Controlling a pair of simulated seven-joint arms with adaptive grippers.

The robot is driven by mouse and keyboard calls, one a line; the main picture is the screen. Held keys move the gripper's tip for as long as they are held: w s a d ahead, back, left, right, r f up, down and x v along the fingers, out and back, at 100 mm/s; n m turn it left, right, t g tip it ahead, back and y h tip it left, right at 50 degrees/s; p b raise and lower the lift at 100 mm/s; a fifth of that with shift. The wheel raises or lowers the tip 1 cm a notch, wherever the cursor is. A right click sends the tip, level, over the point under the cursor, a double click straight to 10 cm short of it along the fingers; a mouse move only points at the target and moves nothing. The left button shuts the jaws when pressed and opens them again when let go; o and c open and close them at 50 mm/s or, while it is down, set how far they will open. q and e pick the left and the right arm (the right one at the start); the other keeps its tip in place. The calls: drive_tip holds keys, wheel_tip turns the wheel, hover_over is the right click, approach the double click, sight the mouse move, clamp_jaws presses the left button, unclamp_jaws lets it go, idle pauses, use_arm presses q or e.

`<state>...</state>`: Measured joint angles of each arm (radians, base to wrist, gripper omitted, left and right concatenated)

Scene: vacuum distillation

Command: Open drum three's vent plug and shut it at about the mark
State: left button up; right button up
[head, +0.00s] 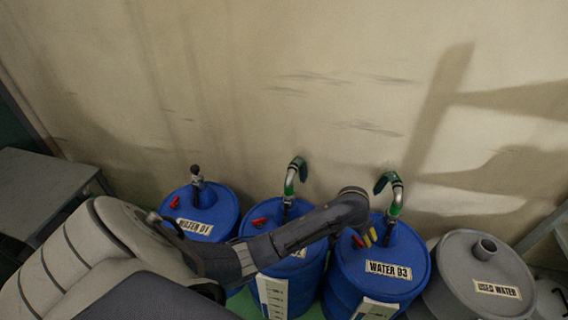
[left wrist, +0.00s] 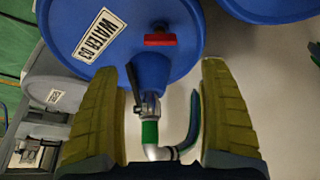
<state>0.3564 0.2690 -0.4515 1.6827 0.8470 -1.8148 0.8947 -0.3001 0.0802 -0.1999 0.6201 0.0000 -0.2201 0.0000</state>
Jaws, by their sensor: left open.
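Drum three is the blue drum (head: 374,283) labelled WATER 03, second from the right in the row; its blue top (left wrist: 120,62) also fills the upper left of the left wrist view. Its red plug (head: 357,241) sits on the lid, beside my gripper. In the left wrist view the red plug (left wrist: 160,40) shows whole, beyond the fingertips and roughly between them. My left gripper (head: 370,238) is open and empty, with yellow fingers above the lid. A white scale strip (head: 376,309) is on the drum's front, partly cut off; its mark is not readable. My right gripper is out of view.
A metal tap pipe with a green sleeve (head: 396,205) rises from drum three, close to my fingers; it lies between them in the wrist view (left wrist: 150,132). Blue drums one (head: 225,212) and two (head: 310,262) stand left, the grey used-water drum (head: 455,265) right. A wall is behind.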

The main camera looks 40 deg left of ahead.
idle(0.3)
use_arm(q)
drive_tip(key=w+d+r+m, duration=0.2)
drive_tip(key=w+r, duration=0.8)
drive_tip(key=r, duration=0.1)
drive_tip(key=g, duration=0.5)
hover_over(359, 240)
wheel_tip(359, 240, down, 6)
drive_tip(key=shift+n+y, duration=0.4)
drive_tip(key=f, duration=1.6)
drive_tip(key=shift+w+a+f, duration=0.1)
drive_tip(key=shift+w+f, duration=0.1)
drive_tip(key=shift+f, duration=0.1)
